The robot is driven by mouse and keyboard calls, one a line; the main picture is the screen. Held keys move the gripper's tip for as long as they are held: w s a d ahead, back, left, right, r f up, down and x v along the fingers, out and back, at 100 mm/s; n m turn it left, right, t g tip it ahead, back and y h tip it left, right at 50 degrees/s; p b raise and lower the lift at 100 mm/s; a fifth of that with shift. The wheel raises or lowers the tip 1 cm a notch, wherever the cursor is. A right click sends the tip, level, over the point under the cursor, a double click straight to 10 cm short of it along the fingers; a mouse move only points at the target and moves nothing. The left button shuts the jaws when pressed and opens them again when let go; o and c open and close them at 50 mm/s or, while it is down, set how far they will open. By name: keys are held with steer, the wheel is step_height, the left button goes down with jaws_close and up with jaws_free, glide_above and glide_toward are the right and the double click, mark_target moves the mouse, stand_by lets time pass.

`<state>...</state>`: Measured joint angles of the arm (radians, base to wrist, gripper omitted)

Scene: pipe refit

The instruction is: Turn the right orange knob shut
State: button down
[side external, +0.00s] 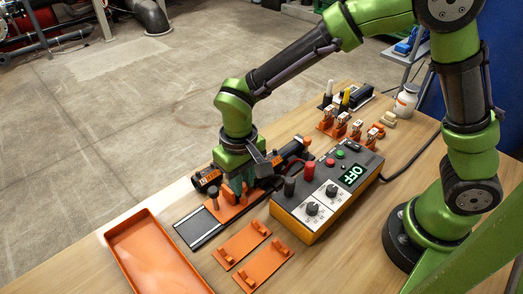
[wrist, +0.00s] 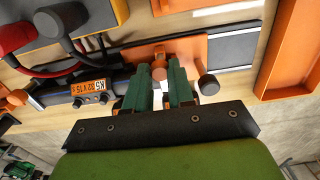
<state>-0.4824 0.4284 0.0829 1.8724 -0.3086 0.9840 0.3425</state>
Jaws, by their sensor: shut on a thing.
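My gripper (side external: 237,186) is low over the black rail, with its teal fingers pointing down at an orange plate. In the wrist view my gripper (wrist: 158,88) has its two fingers on either side of an orange knob-like piece (wrist: 160,70) and is shut on it. Its lower part is hidden between the fingers. I cannot tell whether it is the right knob or how far it is turned. A grey-topped post (wrist: 208,85) stands beside the fingers on the orange plate (wrist: 192,50). A black pipe unit with an orange label (wrist: 88,88) lies beside the fingers; it has another orange end piece (wrist: 14,101).
A control box (side external: 325,195) reading OFF stands close to the right of my gripper. An empty orange tray (side external: 150,224) is at the front left. Two orange brackets (side external: 241,243) (side external: 264,265) lie in front.

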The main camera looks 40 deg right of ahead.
steer(key=c, duration=1)
jaws_free()
steer(key=shift+r, duration=0.1)
step_height(320, 180, up, 17)
steer(key=shift+f, duration=0.1)
steer(key=s+d+m+t, duration=0.1)
steer(key=s+d+t, duration=0.1)
steer(key=d, duration=0.4)
steer(key=s+d+m+t+y, duration=0.1)
steer(key=s+d+t, duration=0.1)
steer(key=s+d, duration=0.3)
steer(key=s+d+m+t+y, duration=0.1)
steer(key=s+d+t, duration=0.2)
steer(key=d, duration=0.4)
steer(key=shift+s+r+m, duration=0.2)
steer(key=shift+s+m, duration=0.2)
